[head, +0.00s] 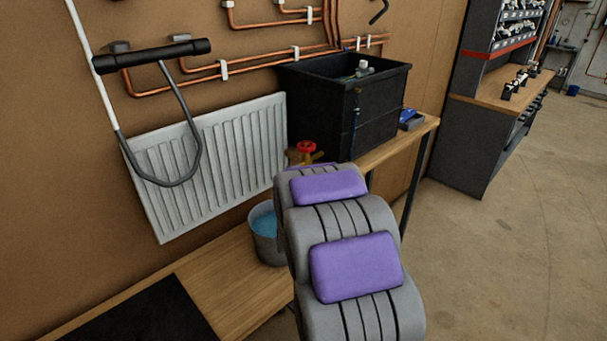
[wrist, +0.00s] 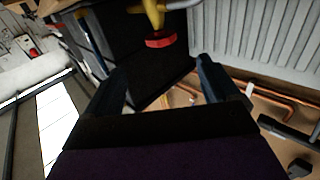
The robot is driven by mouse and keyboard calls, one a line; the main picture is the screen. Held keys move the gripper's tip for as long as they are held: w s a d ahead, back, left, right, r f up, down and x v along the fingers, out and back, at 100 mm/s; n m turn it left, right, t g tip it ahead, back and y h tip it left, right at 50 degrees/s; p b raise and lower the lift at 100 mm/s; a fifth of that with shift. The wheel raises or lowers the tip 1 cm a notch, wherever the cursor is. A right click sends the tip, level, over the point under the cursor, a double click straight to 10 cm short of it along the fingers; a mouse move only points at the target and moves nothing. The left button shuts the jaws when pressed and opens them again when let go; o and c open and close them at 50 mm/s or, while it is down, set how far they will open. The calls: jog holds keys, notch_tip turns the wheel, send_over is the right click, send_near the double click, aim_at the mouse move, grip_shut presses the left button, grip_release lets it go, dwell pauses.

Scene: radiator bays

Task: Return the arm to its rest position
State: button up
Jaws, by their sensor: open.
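My arm (head: 340,230), grey with purple pads, reaches forward from the bottom of the head view toward the radiator wall. In the wrist view my gripper (wrist: 165,82) shows two dark fingers spread apart, with nothing seen between them. In the head view the gripper is hidden behind the arm. A brass valve with a red handwheel (head: 305,147) stands just beyond the arm; it also shows in the wrist view (wrist: 160,40), ahead of the fingers and apart from them.
A white radiator (head: 215,160) hangs on the brown wall under copper pipes (head: 200,80). A black tub (head: 345,105) stands on the wooden bench (head: 235,270). A grey bucket (head: 265,240) with blue contents is left of my arm. Shelving (head: 475,110) stands right; open floor (head: 500,260) lies before it.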

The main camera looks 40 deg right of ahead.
jog(key=shift+d, duration=0.1)
jog(key=s+a+f+n+g+y, duration=0.2)
jog(key=s+a+y, duration=0.1)
jog(key=a, duration=0.5)
jog(key=s+a+f+n+g+y, duration=0.1)
jog(key=s+a+f+g+y, duration=0.2)
jog(key=a, duration=0.5)
jog(key=s+a+n+g+y, duration=0.1)
jog(key=s+a+n+y, duration=0.2)
jog(key=a, duration=0.5)
jog(key=s+a+g+y, duration=0.1)
jog(key=s+a+g, duration=0.2)
jog(key=s, duration=0.7)
jog(key=s+a+n+g+y, duration=0.1)
jog(key=s+a+g, duration=0.2)
jog(key=s, duration=0.7)
jog(key=s+a+n+g, duration=0.1)
jog(key=s+a+g, duration=0.2)
jog(key=s, duration=0.7)
jog(key=shift+s+a+r+y, duration=0.15)
jog(key=shift+a+r+y, duration=0.15)
jog(key=shift+a+y, duration=0.1)
